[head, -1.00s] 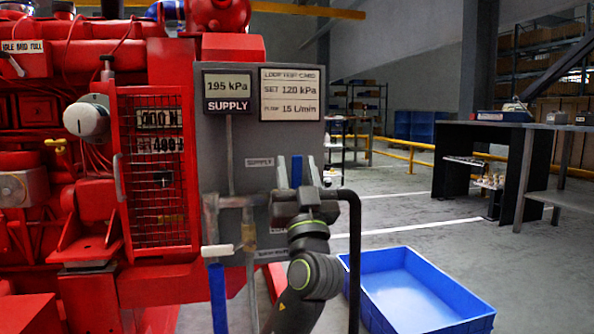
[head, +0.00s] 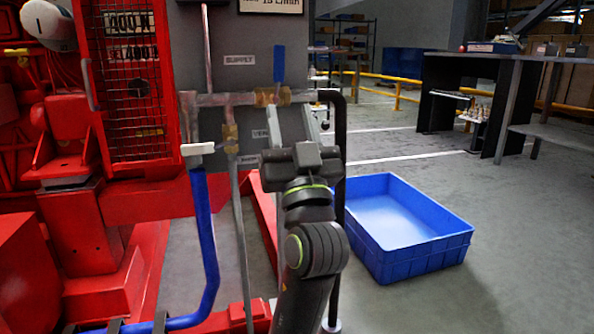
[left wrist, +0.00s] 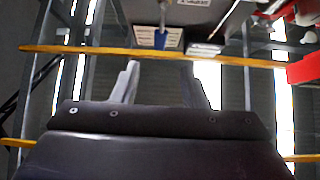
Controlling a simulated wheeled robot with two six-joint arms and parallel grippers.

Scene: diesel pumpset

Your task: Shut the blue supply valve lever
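The blue supply valve lever (head: 279,64) stands upright in the head view, across the horizontal pipe (head: 225,99). Its brass valve body (head: 264,97) sits just below it, under the "SUPPLY" label. My left gripper (head: 293,120) is open and empty, fingers pointing up, just below the pipe and valve in the picture. I see no contact with the lever. Its two fingers (left wrist: 160,85) stand apart in the left wrist view. A blue patch (left wrist: 174,38) shows beyond them there; I cannot tell if it is the lever. My right gripper is not in view.
A white-handled valve (head: 198,148) with a blue hose (head: 205,220) is left of the gripper. A black pipe (head: 339,150) runs down close on the right. The red engine (head: 70,200) fills the left. A blue crate (head: 400,225) lies on the floor at right.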

